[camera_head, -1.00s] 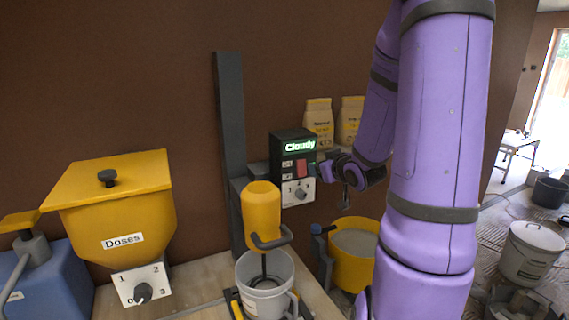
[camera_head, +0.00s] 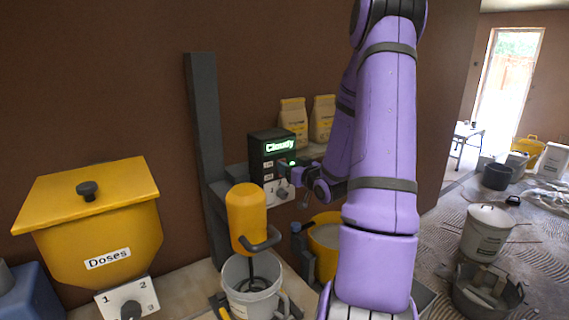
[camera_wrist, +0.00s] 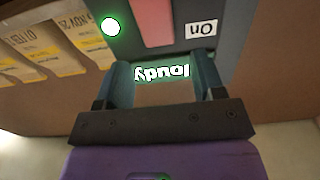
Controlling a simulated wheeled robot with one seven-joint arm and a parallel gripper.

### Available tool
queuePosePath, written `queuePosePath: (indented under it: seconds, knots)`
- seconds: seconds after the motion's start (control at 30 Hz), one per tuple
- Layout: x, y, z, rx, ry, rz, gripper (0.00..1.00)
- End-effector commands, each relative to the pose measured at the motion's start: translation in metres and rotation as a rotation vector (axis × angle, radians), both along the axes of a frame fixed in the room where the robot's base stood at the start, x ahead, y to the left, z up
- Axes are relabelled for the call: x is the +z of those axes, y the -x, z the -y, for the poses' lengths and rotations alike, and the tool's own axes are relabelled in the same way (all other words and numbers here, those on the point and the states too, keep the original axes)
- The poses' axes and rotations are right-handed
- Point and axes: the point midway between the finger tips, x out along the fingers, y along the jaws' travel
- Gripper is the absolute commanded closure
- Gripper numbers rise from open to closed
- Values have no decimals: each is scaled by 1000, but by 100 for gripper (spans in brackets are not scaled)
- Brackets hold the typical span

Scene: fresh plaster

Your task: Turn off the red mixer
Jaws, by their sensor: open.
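The mixer (camera_head: 246,215) looks yellow, not red, and hangs on a dark upright column with its shaft in a white bucket (camera_head: 234,270). Its black control box (camera_head: 259,141) has a green lit "Cloudy" display, and a dial (camera_head: 282,193) on a white plate below. My gripper (camera_head: 296,174) is right at the front of this box and hides the middle of it. In the wrist view, seen upside down, my open gripper (camera_wrist: 163,66) has the display (camera_wrist: 162,74) between its fingers. A red switch (camera_wrist: 153,22) is just beyond them, with an "On" label beside it and a lit green lamp (camera_wrist: 111,26).
A yellow "Doses" hopper (camera_head: 95,225) with a dial stands at the left. Paper bags (camera_head: 294,120) stand behind the box. A yellow tub (camera_head: 327,234) is below my gripper. Buckets stand on the floor at the right.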

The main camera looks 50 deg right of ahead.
Motion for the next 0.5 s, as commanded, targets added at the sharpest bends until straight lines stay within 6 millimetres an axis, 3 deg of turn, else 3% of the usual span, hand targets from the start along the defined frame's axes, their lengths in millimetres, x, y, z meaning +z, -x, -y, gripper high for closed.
queuePosePath:
  seconds: [0.2,0.5]
  knots:
    - [0,-27,6,1,0,0,37]
    - [0,-36,8,0,0,-1,37]
